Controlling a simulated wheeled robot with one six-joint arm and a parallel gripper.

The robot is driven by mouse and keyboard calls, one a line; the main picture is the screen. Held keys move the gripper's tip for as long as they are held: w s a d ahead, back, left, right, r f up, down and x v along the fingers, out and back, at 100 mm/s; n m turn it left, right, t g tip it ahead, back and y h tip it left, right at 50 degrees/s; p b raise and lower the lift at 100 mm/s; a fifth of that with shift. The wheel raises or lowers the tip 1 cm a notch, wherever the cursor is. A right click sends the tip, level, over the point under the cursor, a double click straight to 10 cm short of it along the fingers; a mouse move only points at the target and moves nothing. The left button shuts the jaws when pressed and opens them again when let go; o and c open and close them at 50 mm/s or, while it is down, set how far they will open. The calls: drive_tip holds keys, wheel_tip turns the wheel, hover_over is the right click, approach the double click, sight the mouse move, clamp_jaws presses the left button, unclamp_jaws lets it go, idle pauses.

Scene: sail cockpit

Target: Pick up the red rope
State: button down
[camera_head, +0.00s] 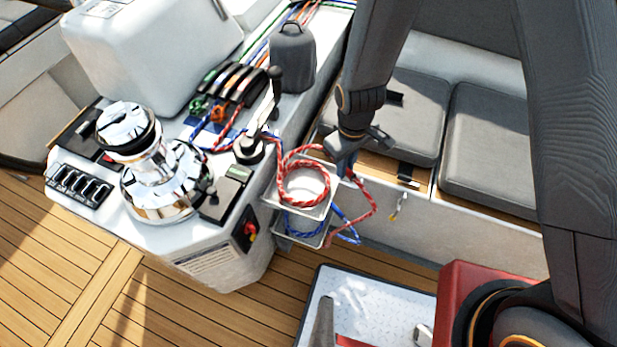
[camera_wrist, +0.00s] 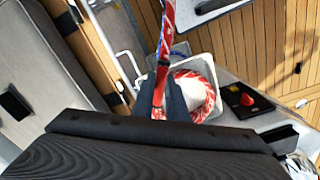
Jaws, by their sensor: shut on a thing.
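The red rope (camera_head: 303,199) lies coiled in the upper metal tray (camera_head: 270,192) on the side of the console. One length of it runs over the tray's right side and hangs in a loop to the right. My gripper (camera_head: 345,165) is at the tray's right rim, with its fingers pointing down. In the wrist view, the fingers (camera_wrist: 169,95) are shut on a strand of the red rope (camera_wrist: 166,40), which stretches up out of the picture. The rest of the coil shows beyond the fingers, partly hidden by them.
A blue rope (camera_head: 303,222) sits in a lower tray beneath. A chrome winch (camera_head: 160,180), a black lever (camera_head: 276,95) and clutches (camera_head: 240,84) stand on the console. Grey seat cushions (camera_head: 490,150) lie to the right. Wooden deck (camera_head: 190,315) is open below.

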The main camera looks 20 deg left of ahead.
drive_tip(key=shift+r, duration=0.1)
drive_tip(key=shift+r+p, duration=1.2)
drive_tip(key=shift+r, duration=0.35)
drive_tip(key=shift+r+p, duration=1.15)
drive_tip(key=shift+r, duration=0.25)
